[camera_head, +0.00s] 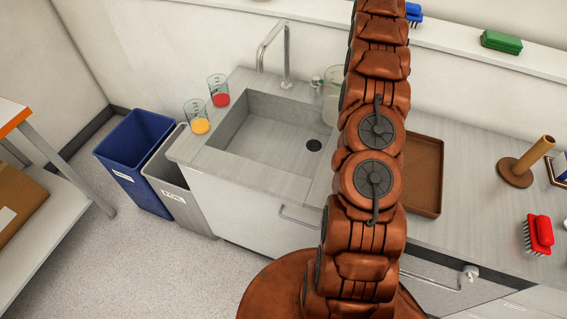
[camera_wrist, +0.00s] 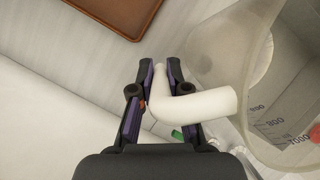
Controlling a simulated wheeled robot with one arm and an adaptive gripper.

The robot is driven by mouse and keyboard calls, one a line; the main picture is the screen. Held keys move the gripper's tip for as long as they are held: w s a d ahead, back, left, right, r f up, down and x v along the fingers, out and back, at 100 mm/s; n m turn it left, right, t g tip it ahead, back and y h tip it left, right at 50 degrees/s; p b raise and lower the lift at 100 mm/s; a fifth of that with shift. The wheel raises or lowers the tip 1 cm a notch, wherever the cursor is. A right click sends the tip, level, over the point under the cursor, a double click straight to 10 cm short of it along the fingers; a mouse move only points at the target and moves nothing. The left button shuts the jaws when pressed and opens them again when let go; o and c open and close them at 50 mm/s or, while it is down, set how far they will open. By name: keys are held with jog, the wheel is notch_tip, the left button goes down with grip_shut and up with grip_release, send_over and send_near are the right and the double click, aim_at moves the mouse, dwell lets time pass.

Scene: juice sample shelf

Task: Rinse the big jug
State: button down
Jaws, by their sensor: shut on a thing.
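The big jug is a translucent container with volume marks. In the wrist view the jug (camera_wrist: 285,75) fills the right side, and its bent white handle (camera_wrist: 200,106) runs between my fingers. My gripper (camera_wrist: 160,70) is shut on this handle. In the head view the jug (camera_head: 331,96) stands out at the right end of the sink, partly hidden behind my arm; my gripper is hidden there. The sink (camera_head: 262,140) is an empty grey basin with a dark drain. A tall metal tap (camera_head: 287,55) rises behind it.
Beakers with red (camera_head: 220,98) and orange (camera_head: 200,125) contents stand left of the sink. A brown tray (camera_head: 425,175) lies right of my arm. A wooden stand (camera_head: 515,172) and a red brush (camera_head: 540,232) are farther right. Blue (camera_head: 135,155) and grey (camera_head: 168,175) bins stand at left.

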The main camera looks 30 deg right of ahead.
jog(key=shift+n+h, duration=0.3)
jog(key=shift+n, duration=0.5)
jog(key=w, duration=0.1)
jog(key=w+a+f, duration=0.1)
jog(key=w+p, duration=0.1)
jog(key=w, duration=0.1)
jog(key=shift+a+f, duration=0.2)
jog(key=shift+f, duration=0.15)
jog(key=shift+d, duration=0.1)
